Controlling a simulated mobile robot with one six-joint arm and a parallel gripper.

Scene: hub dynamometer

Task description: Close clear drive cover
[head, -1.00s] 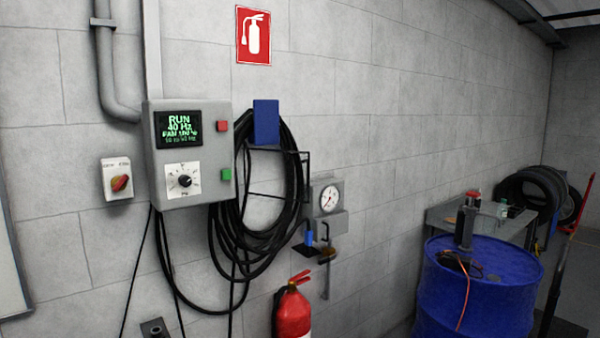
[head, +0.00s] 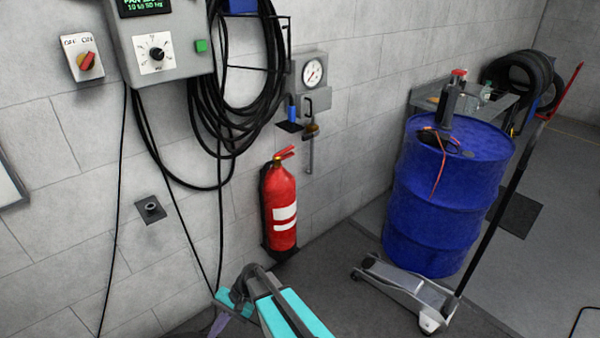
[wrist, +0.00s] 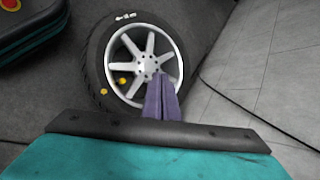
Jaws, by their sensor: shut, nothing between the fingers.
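No clear drive cover can be made out in either view. My gripper (wrist: 161,100) shows in the wrist view as two purple fingers lying together, shut and empty. Their tips appear in front of the lower rim of a silver spoked wheel (wrist: 144,62) with a black tyre; I cannot tell whether they touch it. In the head view, my teal arm enters at the bottom centre, with a purple part at the lower edge; the fingertips are not clearly visible there.
A red fire extinguisher (head: 282,205) stands by the wall. A grey control box (head: 163,45) and black cable coil (head: 235,125) hang above. A blue drum (head: 440,205) stands right, with a floor jack (head: 410,290) before it. Floor at far right is mostly open.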

